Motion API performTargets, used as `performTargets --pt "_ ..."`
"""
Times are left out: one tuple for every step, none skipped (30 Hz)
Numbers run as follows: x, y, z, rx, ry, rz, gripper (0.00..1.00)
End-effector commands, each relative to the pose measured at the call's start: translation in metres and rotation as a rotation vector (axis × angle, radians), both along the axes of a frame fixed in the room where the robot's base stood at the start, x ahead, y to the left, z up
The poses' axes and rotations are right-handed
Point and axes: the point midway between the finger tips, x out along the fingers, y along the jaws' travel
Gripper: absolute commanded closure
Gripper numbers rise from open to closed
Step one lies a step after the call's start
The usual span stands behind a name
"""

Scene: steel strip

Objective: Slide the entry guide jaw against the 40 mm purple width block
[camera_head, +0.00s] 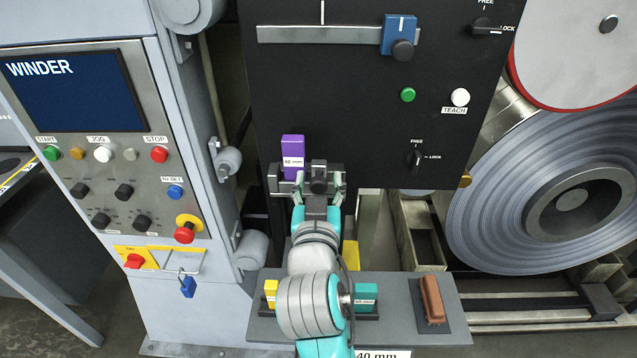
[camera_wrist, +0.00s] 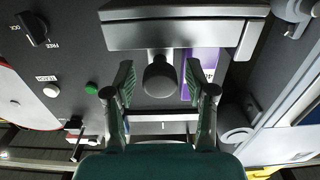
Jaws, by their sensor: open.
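The purple width block (camera_head: 292,146), labelled 40 mm, stands upright left of and behind my gripper. In the wrist view the purple block (camera_wrist: 204,62) is partly hidden by a finger and the jaw. The grey entry guide jaw (camera_head: 320,170) carries a dark round knob (camera_head: 319,186). In the wrist view the jaw (camera_wrist: 180,34) spans the top, with its knob (camera_wrist: 160,76) below. My gripper (camera_head: 318,188) is open, its fingers on either side of the knob. In the wrist view my gripper (camera_wrist: 162,84) shows a gap on both sides of the knob.
A lower FREE/LOCK lever (camera_head: 416,159) is on the black panel to the right. A blue slider (camera_head: 399,36) sits on a rail above. A grey tray (camera_head: 262,328) below holds yellow and teal blocks and a brown piece. The winder console (camera_head: 118,190) is left.

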Motion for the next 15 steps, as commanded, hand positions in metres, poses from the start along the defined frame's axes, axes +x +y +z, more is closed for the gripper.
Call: performTargets --pt "0.0000 0.0000 0.0000 0.000 0.000 0.000 0.45" --pt "-0.0001 0.0001 0.0000 0.000 0.000 0.000 0.45" --pt "-0.0001 0.0001 0.0000 0.000 0.000 0.000 0.45" --pt "-0.0002 0.0001 0.0000 0.000 0.000 0.000 0.45" --pt "-0.0002 0.0001 0.0000 0.000 0.000 0.000 0.50" --pt "-0.0002 0.0001 0.0000 0.000 0.000 0.000 0.60" --pt "-0.0003 0.0002 0.0000 0.000 0.000 0.000 0.67" --pt "-0.0003 0.0002 0.0000 0.000 0.000 0.000 0.75" --pt "-0.0003 0.0002 0.0000 0.000 0.000 0.001 0.85" --pt "-0.0003 0.0002 0.0000 0.000 0.000 0.000 0.92" --pt "-0.0003 0.0002 0.0000 0.000 0.000 0.000 1.00" --pt "-0.0004 0.0001 0.0001 0.000 0.000 0.000 1.00" --pt "-0.0004 0.0001 0.0001 0.000 0.000 0.000 1.00" --pt "-0.0004 0.0001 0.0001 0.000 0.000 0.000 1.00" --pt "-0.0004 0.0001 0.0001 0.000 0.000 0.000 1.00"
